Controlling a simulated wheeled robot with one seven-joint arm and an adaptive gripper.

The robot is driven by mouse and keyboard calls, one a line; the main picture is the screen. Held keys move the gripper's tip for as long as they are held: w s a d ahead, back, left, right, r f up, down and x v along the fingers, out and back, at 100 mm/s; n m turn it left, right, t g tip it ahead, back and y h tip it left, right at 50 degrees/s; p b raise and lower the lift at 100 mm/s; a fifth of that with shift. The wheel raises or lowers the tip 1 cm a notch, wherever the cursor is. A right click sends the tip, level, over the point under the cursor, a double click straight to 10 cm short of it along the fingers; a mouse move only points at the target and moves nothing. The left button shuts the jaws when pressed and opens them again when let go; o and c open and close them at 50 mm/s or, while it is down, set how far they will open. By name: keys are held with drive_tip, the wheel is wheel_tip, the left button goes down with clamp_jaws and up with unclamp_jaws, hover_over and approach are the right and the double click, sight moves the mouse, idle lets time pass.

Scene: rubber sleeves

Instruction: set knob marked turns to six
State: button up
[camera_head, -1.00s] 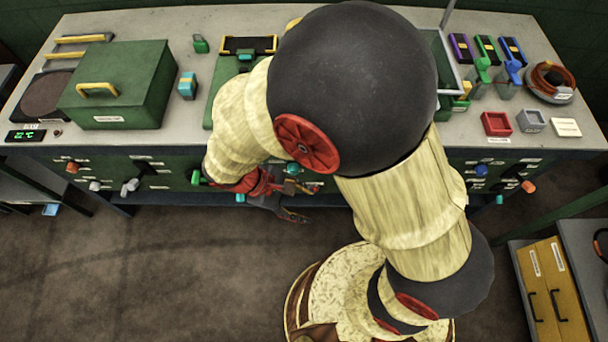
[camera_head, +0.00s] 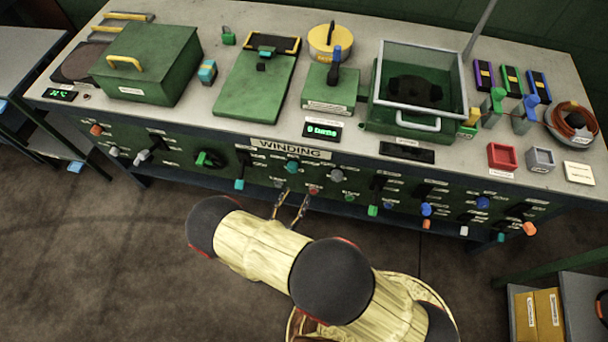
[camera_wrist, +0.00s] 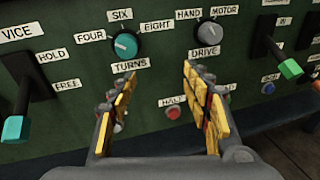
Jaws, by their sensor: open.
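The turns knob (camera_wrist: 125,44) is a round teal dial on the dark green panel in the wrist view. FOUR is at its left, SIX above, EIGHT at its right and TURNS below. A small pale mark shows on its face; I cannot tell surely which label it points to. The knob also shows in the head view (camera_head: 292,166), under the WINDING sign. My gripper (camera_wrist: 158,82) is open and empty, its yellow-padded fingers apart, below and right of the knob and not touching it. In the head view my gripper (camera_head: 290,207) is in front of the panel.
A grey DRIVE knob (camera_wrist: 207,33) sits right of the turns knob. A teal-tipped VICE lever (camera_wrist: 14,126) is at the left, a green-tipped lever (camera_wrist: 290,69) at the right. A red button (camera_wrist: 173,112) is below. The bench display (camera_head: 322,131) appears to read 0 turns.

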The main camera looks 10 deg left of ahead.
sight(291, 171)
drive_tip(key=w+a, duration=0.1)
drive_tip(key=w, duration=0.2)
drive_tip(key=w+r+t+y+b, duration=0.1)
drive_tip(key=w, duration=0.2)
drive_tip(key=w+a+r+y, duration=0.1)
drive_tip(key=w, duration=0.2)
drive_tip(key=shift+a+r+n+t+b, duration=0.15)
drive_tip(key=shift+a+n+t+b, duration=0.15)
drive_tip(key=shift+a+b, duration=0.1)
drive_tip(key=c, duration=0.3)
drive_tip(key=c, duration=0.8)
drive_tip(key=shift+c, duration=0.3)
